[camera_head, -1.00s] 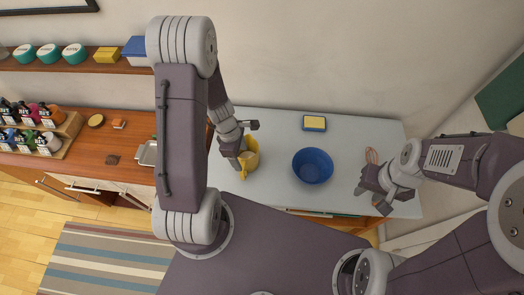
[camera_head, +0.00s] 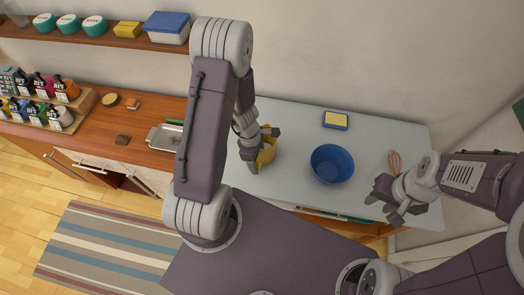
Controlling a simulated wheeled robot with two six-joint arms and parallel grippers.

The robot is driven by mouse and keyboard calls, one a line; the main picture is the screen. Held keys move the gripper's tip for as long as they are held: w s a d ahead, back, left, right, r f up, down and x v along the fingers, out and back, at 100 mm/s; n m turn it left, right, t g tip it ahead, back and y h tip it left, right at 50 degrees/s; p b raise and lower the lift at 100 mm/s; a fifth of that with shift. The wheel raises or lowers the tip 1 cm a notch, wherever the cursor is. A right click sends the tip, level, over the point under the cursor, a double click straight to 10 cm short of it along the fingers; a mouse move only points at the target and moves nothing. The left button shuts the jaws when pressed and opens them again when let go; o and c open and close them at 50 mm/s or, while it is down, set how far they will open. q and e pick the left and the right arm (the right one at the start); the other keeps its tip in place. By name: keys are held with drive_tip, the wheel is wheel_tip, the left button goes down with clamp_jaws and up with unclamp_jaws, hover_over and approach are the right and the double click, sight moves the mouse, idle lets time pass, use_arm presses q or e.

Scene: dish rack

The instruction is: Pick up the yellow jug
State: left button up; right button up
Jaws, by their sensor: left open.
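The yellow jug (camera_head: 268,155) stands on the grey worktop, left of the blue bowl. My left gripper (camera_head: 263,149) is open at the jug. One finger shows at its far side and the other at its near left side, and they partly hide it. I cannot tell whether the fingers touch the jug. My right gripper (camera_head: 383,209) is at the right of the worktop, away from the jug. Its fingers look apart, with nothing visible between them.
A blue bowl (camera_head: 332,164) stands right of the jug. A yellow and blue sponge (camera_head: 335,120) lies behind it, and a whisk (camera_head: 394,161) lies near my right gripper. A metal tray (camera_head: 168,137) is at left, partly behind my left arm. A shelf (camera_head: 110,39) runs along the wall.

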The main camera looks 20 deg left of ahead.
use_arm(q)
drive_tip(key=shift+d, duration=0.2)
clamp_jaws()
use_arm(e)
drive_tip(key=shift+d, duration=0.15)
use_arm(q)
drive_tip(key=shift+a+r, duration=0.1)
use_arm(e)
drive_tip(key=shift+r, duration=0.1)
